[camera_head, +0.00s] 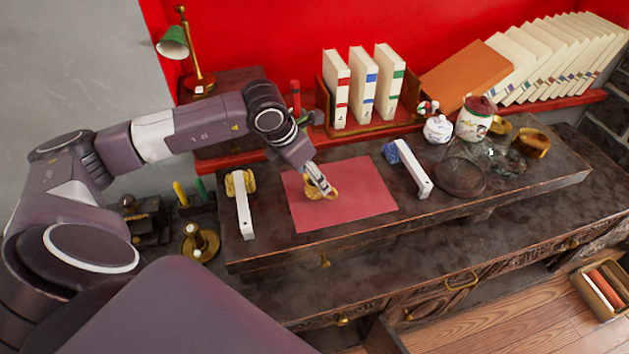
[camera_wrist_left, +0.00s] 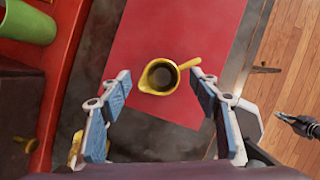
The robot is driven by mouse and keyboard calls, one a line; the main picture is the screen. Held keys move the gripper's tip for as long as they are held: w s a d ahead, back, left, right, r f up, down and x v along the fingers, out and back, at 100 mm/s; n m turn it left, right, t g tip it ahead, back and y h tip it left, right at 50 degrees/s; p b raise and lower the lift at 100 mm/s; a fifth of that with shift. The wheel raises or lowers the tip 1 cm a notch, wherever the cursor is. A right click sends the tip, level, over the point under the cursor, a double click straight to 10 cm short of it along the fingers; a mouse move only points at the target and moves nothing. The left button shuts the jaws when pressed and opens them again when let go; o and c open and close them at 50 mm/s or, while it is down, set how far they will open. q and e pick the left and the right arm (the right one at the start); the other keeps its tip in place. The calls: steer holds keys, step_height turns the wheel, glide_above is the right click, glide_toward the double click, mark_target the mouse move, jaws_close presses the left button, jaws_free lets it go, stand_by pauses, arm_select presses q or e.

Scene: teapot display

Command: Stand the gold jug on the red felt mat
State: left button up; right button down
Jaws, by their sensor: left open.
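The gold jug (camera_wrist_left: 147,82) is on the red felt mat (camera_wrist_left: 186,27), upright, its dark opening and side handle showing in the left wrist view. In the head view the jug (camera_head: 329,194) is partly hidden by my left gripper (camera_head: 321,187), which is right above it; the mat (camera_head: 360,205) lies on the dark bench top. In the left wrist view my left gripper (camera_wrist_left: 160,93) is open, its blue-padded fingers on either side of the jug with gaps.
A white stand (camera_head: 243,205) is left of the mat and another white stand (camera_head: 413,168) is right of it. A lidded jar (camera_head: 475,118), a small white pot (camera_head: 438,129) and gold bowls (camera_head: 533,143) stand at the right. Books (camera_head: 362,85) stand behind.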

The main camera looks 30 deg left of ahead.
arm_select(q)
steer(key=b+v, duration=0.2)
steer(key=v, duration=0.7)
steer(key=shift+r, duration=0.2)
